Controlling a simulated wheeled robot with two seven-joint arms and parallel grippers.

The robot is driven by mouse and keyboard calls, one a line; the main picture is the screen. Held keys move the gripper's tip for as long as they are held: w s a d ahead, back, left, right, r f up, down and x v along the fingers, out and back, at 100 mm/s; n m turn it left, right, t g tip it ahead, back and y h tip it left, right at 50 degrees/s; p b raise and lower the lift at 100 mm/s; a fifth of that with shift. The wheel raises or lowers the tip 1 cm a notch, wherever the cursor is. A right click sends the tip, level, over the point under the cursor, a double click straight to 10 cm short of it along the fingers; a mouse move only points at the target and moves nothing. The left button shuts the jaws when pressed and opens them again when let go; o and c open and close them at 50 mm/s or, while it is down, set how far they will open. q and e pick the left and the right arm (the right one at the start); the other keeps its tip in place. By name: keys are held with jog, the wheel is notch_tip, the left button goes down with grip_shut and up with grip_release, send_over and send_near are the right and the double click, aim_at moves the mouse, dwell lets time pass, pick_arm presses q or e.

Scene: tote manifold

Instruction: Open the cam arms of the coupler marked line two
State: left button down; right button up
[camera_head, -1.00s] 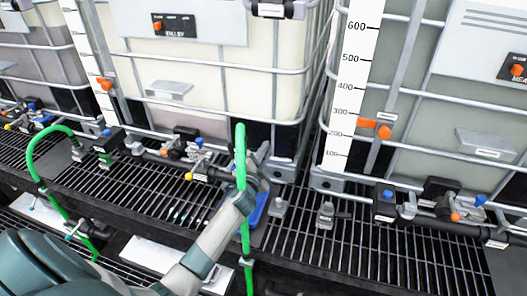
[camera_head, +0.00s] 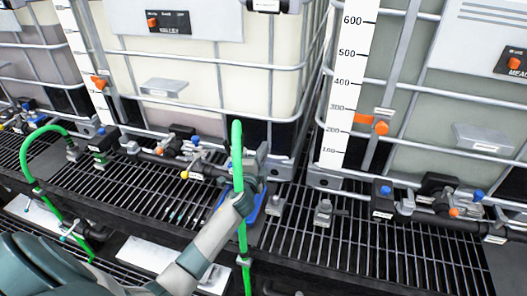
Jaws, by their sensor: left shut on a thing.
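My left gripper (camera_head: 250,178) is at the middle of the head view, at the front of the cream tote. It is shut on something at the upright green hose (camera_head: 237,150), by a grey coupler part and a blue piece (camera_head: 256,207). The hose and gripper hide most of that coupler, so I cannot tell which part is held. A second green hose (camera_head: 30,160) arches at the left to another coupler (camera_head: 72,152). I cannot read a line two mark. My right gripper is not in view.
Caged totes (camera_head: 270,80) stand in a row behind a black grating (camera_head: 350,240). Valves with blue, orange and yellow knobs (camera_head: 184,174) line the grating. Loose grey fittings (camera_head: 323,212) stand right of my gripper. White plates (camera_head: 150,254) lie below the front edge.

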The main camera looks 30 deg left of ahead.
pick_arm(q)
jog(key=c, duration=2.2)
grip_release()
jog(key=shift+o, duration=0.2)
jog(key=b+v, duration=0.4)
jog(key=v, duration=1.3)
jog(key=shift+s+b, duration=0.25)
jog(key=shift+b, duration=0.1)
